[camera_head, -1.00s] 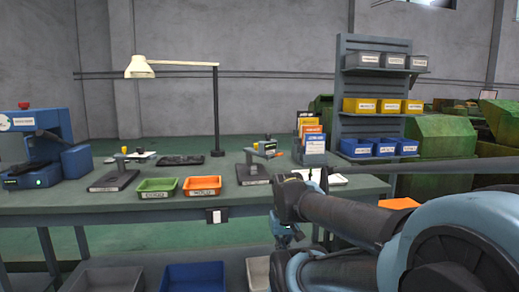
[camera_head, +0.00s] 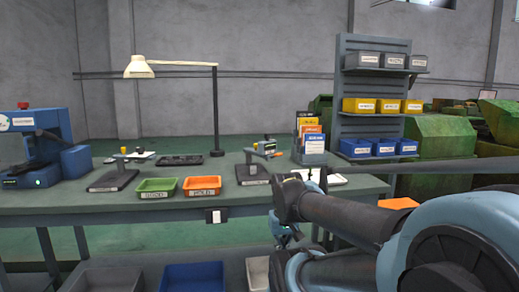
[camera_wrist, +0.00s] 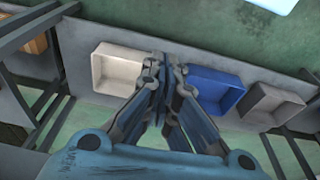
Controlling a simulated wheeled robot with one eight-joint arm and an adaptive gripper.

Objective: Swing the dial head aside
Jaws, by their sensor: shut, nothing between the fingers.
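Two small dark gauge stands are on the grey-green workbench (camera_head: 345,193) in the head view. One stand (camera_head: 113,181) is at the left and the other (camera_head: 253,174) nearer the middle. Each carries an arm with small knobs on top; I cannot tell for certain which part is the dial head (camera_head: 265,148). My gripper (camera_head: 287,238) is low at the bench's front edge, right of and below the middle stand, apart from it. In the wrist view my gripper (camera_wrist: 165,68) is shut with empty fingers, pointing down over the lower shelf.
A green tray (camera_head: 156,194) and an orange tray (camera_head: 202,193) lie between the stands. A lamp (camera_head: 216,110) rises behind. A booklet holder (camera_head: 312,157) stands right. White (camera_wrist: 117,72), blue (camera_wrist: 213,92) and grey bins (camera_wrist: 272,105) sit on the lower shelf.

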